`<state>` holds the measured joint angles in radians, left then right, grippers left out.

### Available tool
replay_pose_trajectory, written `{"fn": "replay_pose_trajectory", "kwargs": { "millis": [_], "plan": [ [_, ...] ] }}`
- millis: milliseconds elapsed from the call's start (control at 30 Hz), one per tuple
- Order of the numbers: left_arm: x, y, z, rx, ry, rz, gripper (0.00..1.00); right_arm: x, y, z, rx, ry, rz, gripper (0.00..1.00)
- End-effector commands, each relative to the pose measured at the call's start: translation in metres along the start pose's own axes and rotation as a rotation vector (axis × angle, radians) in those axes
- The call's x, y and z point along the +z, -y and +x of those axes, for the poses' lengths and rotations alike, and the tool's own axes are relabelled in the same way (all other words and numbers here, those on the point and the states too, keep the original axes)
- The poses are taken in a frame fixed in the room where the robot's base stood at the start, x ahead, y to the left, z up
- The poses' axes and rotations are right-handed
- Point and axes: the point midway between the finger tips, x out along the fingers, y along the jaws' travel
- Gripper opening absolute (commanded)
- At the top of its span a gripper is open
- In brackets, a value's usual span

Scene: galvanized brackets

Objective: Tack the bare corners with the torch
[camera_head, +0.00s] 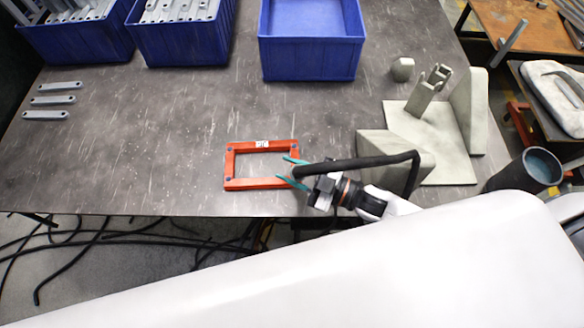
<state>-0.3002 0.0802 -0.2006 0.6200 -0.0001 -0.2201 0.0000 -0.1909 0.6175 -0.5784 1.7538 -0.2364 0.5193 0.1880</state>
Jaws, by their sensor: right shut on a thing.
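A red-orange rectangular frame (229,168) lies flat near the front edge of the dark table. It has small blue marks at its left corners and a white label on its far side. My right gripper (293,173), with teal fingertips, is over the frame's right end, shut on the black torch (350,163). The torch's dark neck runs right from the fingers and bends down beside my wrist. The fingers and torch partly hide the frame's right corners. I cannot tell whether the tip touches the frame. My left gripper is not in view.
Blue bins (310,58) line the back, the left ones holding grey brackets. Several flat grey bars (53,86) lie at left. A pale fixture plate with upright blocks (468,112) stands at right, by a dark cylindrical container (535,168). The table's middle is clear.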

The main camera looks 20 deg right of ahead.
Motion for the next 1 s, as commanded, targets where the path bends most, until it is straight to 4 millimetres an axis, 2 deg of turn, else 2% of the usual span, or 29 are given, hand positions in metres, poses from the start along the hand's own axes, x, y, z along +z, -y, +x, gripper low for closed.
{"fn": "replay_pose_trajectory", "kwargs": {
  "millis": [433,1000],
  "plan": [
    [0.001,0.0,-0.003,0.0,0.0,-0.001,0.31,0.002,0.001,0.0,0.001,-0.004,0.003,0.08],
    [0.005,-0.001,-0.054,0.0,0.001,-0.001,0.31,0.053,0.024,0.006,0.0,0.0,-0.001,0.08]
  ]
}}
